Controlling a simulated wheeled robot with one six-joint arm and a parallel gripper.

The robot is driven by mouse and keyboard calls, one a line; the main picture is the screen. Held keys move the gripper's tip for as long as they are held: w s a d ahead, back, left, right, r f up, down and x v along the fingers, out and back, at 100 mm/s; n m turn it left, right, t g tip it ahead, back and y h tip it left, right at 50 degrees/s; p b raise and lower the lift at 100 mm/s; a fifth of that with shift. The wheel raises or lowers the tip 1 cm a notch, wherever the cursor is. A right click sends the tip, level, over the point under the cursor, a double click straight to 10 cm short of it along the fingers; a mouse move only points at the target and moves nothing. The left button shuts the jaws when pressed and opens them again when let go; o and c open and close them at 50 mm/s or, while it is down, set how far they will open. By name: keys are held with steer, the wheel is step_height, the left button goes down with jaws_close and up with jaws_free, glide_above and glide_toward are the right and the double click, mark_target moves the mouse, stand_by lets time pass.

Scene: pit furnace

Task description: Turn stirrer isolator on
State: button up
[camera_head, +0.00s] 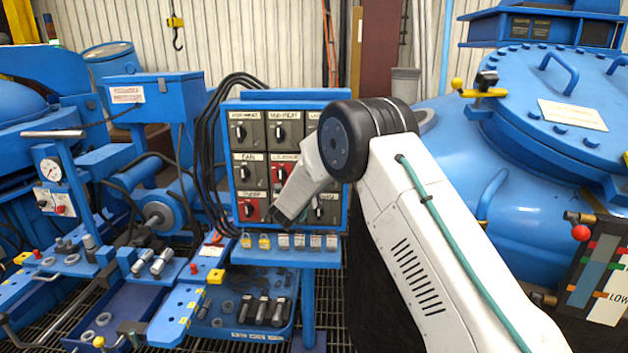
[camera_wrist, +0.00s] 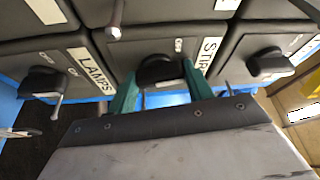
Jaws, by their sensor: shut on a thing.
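The stirrer isolator (camera_wrist: 187,32) is a dark grey box with a white label reading "STIR", partly cut off, in the wrist view. Its black rotary knob (camera_wrist: 160,68) lies between the two teal fingers of my gripper (camera_wrist: 161,88), which is shut on it. A small mark shows beside the knob, but the knob's pointing direction is too hidden to tell. In the head view my gripper (camera_head: 278,217) is at the lower middle of the blue isolator panel (camera_head: 290,94) and covers the switch there.
In the wrist view the "LAMPS" isolator (camera_wrist: 72,62) is on the left and another isolator knob (camera_wrist: 268,64) is on the right, both close to the fingers. Padlocks (camera_head: 264,241) hang below the panel. Black cables (camera_head: 207,130) run down its left side.

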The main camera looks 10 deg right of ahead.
steer(key=shift+w+a+r+m+g, duration=0.1)
steer(key=shift+m+g, duration=0.05)
steer(key=shift+m, duration=0.35)
steer(key=shift+a+r+m+g, duration=0.1)
steer(key=shift+m+g, duration=0.05)
steer(key=shift+m, duration=0.35)
steer(key=o, duration=1)
steer(key=shift+f, duration=0.1)
steer(key=shift+d, duration=0.15)
steer(key=v, duration=0.7)
steer(key=shift+s+a, duration=0.2)
steer(key=shift+s, duration=0.15)
